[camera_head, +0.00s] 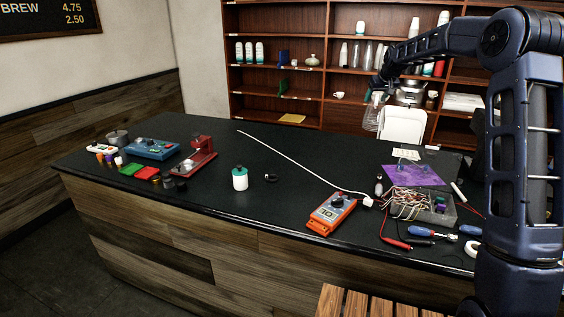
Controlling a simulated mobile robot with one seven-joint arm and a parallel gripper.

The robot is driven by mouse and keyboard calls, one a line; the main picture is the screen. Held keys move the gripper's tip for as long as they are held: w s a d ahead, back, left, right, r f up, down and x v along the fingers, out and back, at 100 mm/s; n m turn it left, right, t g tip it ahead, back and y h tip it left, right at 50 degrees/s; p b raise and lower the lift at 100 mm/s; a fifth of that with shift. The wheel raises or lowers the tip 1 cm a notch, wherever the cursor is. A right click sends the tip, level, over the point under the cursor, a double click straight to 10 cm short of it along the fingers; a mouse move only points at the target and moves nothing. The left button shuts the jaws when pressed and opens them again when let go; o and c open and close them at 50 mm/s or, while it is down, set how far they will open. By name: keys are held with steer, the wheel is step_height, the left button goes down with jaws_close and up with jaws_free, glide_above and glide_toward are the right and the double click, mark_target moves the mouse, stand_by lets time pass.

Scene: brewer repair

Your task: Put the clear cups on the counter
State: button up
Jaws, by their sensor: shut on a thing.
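My gripper (377,96) is at the upper right, beyond the counter's far edge in the picture. It is shut on a clear cup (371,119), which hangs below it, tilted and hard to make out. The cup is apart from the black countertop (290,165). More clear cups stand on the shelf behind; one clear cup (343,55) shows to the left of my arm, and others beside it are partly hidden.
An orange multimeter (332,213), a box of wires (425,205) and tools crowd the counter's right. A white-and-green jar (239,178) stands mid-counter. A blue device (150,149) and red stand (194,155) are left. The countertop's back middle is mostly clear. A white chair (403,125) stands behind.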

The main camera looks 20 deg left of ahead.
steer(key=s+a+n+g+y, duration=0.1)
steer(key=s+a+n, duration=0.25)
steer(key=a, duration=1.15)
steer(key=s+a+n+g+y, duration=0.1)
steer(key=s+a+n+y, duration=0.3)
steer(key=a, duration=1.2)
step_height(320, 180, down, 20)
steer(key=s+m+h, duration=0.1)
steer(key=h, duration=0.1)
steer(key=shift+d+r, duration=0.2)
steer(key=shift+r, duration=0.05)
steer(key=shift+f, duration=0.1)
steer(key=o, duration=1.4)
